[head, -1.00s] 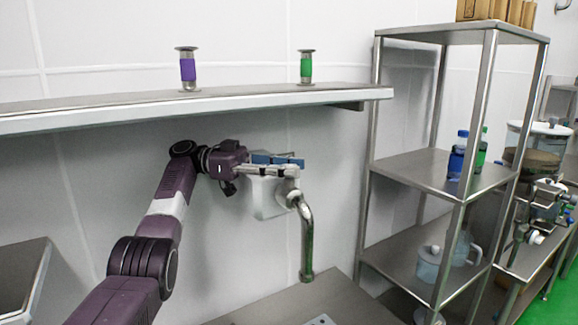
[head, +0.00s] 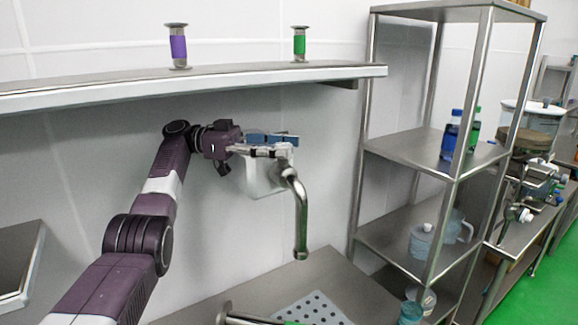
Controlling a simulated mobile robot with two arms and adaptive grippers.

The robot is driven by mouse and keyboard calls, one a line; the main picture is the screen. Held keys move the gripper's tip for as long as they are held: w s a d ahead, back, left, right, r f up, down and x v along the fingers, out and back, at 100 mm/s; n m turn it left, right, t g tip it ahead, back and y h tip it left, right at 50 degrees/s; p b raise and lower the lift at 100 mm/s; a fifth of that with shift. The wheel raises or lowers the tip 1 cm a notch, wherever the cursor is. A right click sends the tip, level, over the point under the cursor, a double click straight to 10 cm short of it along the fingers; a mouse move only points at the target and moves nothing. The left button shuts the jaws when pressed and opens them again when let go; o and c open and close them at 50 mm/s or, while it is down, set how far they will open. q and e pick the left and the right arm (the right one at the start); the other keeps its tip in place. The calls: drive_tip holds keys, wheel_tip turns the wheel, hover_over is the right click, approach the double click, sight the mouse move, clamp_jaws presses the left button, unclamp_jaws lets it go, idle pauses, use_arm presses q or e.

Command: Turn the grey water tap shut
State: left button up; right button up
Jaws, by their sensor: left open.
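The grey water tap (head: 301,215) is a bent metal pipe whose spout hangs down in front of the wall, over the metal counter. A white box-like part (head: 264,183) is behind its upper end. My left gripper (head: 284,150) is open at the top of the tap, with its fingers reaching right. Blue parts show just behind the fingers; I cannot tell whether they belong to the gripper or the tap. The tap's handle is not clearly seen, and I cannot tell whether the fingers touch it.
A wall shelf (head: 215,80) above my left arm bears a purple-banded spool (head: 177,47) and a green-banded one (head: 299,45). A metal rack (head: 400,145) with bottles and jugs stands at right. A perforated drain plate (head: 312,308) lies in the counter (head: 340,275).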

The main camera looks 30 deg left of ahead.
use_arm(q)
drive_tip(key=shift+f+n+t+b, duration=0.1)
drive_tip(key=shift+n+t+b, duration=0.2)
drive_tip(key=shift+t+b, duration=0.1)
drive_tip(key=shift+t, duration=0.3)
